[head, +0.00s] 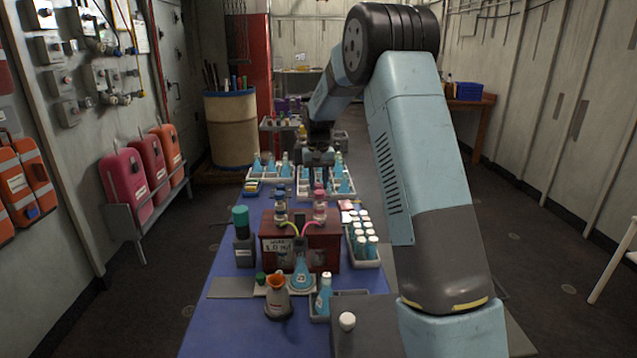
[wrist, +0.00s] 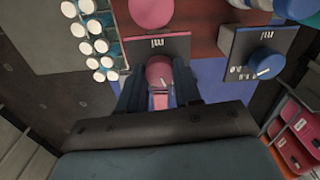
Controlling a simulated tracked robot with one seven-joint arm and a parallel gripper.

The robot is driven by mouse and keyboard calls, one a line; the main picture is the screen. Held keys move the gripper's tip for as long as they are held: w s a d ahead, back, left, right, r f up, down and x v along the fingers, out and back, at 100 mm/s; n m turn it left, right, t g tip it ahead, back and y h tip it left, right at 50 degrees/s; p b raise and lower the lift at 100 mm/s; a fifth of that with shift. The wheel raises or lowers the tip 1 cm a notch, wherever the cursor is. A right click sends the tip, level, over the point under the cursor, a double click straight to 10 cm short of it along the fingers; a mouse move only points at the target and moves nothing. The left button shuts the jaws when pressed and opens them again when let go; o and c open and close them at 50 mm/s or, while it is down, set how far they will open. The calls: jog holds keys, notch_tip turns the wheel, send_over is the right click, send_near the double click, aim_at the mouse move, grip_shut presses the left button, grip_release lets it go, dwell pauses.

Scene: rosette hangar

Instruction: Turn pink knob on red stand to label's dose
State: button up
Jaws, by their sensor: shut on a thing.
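The red stand (head: 328,240) stands mid-table in the head view, with a pale label (head: 281,247) that seems to read 1.0 mL. In the wrist view the red stand (wrist: 205,22) carries a dark plate with white scale marks and the pink knob (wrist: 158,69). My gripper (wrist: 160,84) is shut on the pink knob, one dark finger on each side. A pale pointer mark shows between the fingers; its exact setting cannot be read. A blue knob (wrist: 266,63) with its own scale is on the right. The head view does not show the pink knob.
A rack of white-capped blue vials (head: 366,243) stands right beside the stand. A flask (head: 301,274), an orange-topped jug (head: 278,296) and a teal-capped bottle (head: 241,220) stand close by. Vial trays (head: 326,190) lie behind the stand.

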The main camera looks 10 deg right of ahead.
aim_at(319, 184)
jog(key=o, duration=1)
jog(key=shift+o, duration=0.2)
notch_tip(319, 184, up, 14)
jog(key=shift+f, duration=0.15)
jog(key=s+r+t, duration=0.2)
jog(key=s+r, duration=0.3)
jog(key=s, duration=0.7)
jog(key=s+r+t, duration=0.1)
jog(key=s+r, duration=0.4)
jog(key=s, duration=0.7)
jog(key=s+f+t, duration=0.1)
jog(key=s+f, duration=0.2)
jog(key=s, duration=0.8)
jog(key=s+f+n+t, duration=0.1)
jog(key=s+f, duration=0.3)
jog(key=s, duration=0.6)
jog(key=shift+s+d+f+t, duration=0.15)
jog(key=shift+s+d+t, duration=0.15)
jog(key=shift+s+d, duration=0.1)
